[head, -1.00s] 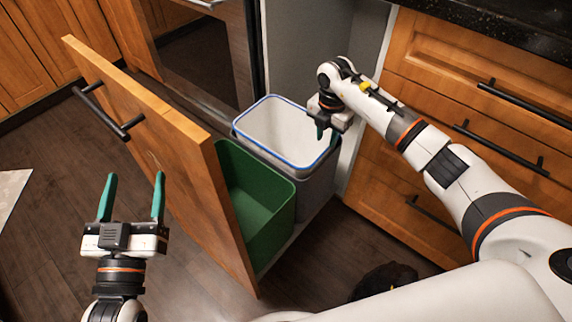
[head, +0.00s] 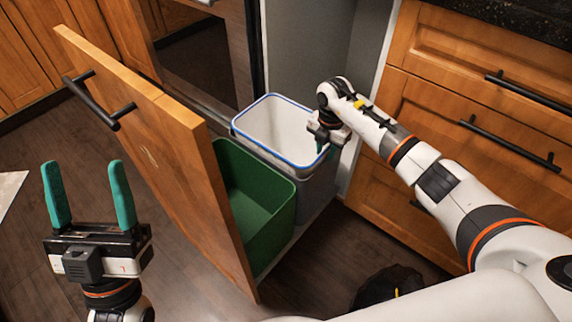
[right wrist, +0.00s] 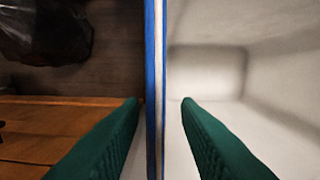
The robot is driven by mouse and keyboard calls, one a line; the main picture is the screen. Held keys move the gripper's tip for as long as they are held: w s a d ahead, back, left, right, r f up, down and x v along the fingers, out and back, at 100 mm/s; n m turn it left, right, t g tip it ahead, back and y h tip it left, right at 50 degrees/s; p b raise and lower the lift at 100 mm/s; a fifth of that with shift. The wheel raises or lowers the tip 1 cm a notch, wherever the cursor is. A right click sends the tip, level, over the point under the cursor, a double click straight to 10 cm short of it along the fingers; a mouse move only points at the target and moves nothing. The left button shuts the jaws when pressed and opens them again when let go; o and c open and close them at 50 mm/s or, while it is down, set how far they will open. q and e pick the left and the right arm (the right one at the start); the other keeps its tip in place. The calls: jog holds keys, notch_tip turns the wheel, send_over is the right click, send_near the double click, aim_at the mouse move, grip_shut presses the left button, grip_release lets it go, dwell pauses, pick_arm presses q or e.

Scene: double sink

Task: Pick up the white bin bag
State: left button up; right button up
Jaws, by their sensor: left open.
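The white bin bag (head: 268,122) lines the rear grey bin (head: 318,190) in the pull-out drawer, with a blue band around its rim. In the right wrist view the bag's pale inside (right wrist: 280,85) fills the right half. My right gripper (head: 324,146) is at the bin's right-hand rim. In the right wrist view its green fingers (right wrist: 161,102) stand apart on either side of the rim, one inside and one outside, with gaps visible. My left gripper (head: 84,166) is open and empty, left of the wooden drawer front.
A green bin (head: 262,205) stands in front of the grey one, behind the open drawer front (head: 165,155). A black bag (head: 385,285) lies on the floor at lower right, also in the right wrist view (right wrist: 45,30). Closed drawers (head: 450,130) stand at right.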

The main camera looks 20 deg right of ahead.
jog(key=shift+c, duration=0.4)
grip_shut()
